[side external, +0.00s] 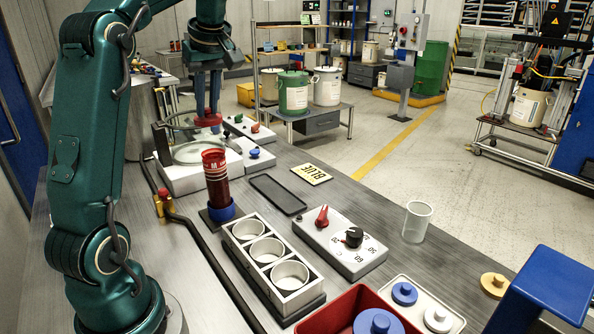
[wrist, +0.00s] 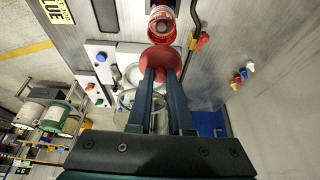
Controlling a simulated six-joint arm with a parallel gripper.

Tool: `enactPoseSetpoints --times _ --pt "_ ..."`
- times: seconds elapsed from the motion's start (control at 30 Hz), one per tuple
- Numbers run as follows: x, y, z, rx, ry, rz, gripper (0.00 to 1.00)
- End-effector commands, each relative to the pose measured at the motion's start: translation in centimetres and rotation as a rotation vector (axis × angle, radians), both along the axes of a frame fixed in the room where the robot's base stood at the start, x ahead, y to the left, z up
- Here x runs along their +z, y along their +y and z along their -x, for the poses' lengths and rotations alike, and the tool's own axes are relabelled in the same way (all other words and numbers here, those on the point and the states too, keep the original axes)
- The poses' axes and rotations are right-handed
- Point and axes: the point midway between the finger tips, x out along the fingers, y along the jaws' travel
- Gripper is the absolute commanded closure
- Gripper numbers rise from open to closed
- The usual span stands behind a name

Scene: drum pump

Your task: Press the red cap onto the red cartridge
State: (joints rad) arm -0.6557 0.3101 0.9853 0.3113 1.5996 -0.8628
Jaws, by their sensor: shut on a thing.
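My gripper (side external: 207,108) is shut on a red cap (side external: 208,120) and holds it in the air above the scale-like white unit at the back left. In the wrist view my gripper's dark fingers (wrist: 160,78) close on the red cap (wrist: 162,58), whose wide disc faces away from me. The red cartridge (side external: 217,182) stands upright in a blue ring holder (side external: 221,212), nearer the side camera than the cap. Its open top (wrist: 162,24) shows in the wrist view just beyond the cap's edge. The cap is apart from the cartridge in the side view.
A white rack with three round cups (side external: 270,250) and a white control box with knobs (side external: 340,243) stand in front. A clear cup (side external: 417,221) is to the right. A red bin (side external: 352,307) and a tray of caps (side external: 422,302) are at the front. A black hose runs along the left.

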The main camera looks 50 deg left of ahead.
Motion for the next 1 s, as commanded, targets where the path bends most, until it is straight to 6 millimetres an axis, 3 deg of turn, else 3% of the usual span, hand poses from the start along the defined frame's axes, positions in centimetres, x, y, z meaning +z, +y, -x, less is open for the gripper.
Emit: enactPoseSetpoints --times 0.6,1.0 --pt "-5.1 0.0 0.0 -0.001 0.004 0.002 1.0" --pt "-6.3 0.0 0.0 -0.002 0.001 0.001 1.0"
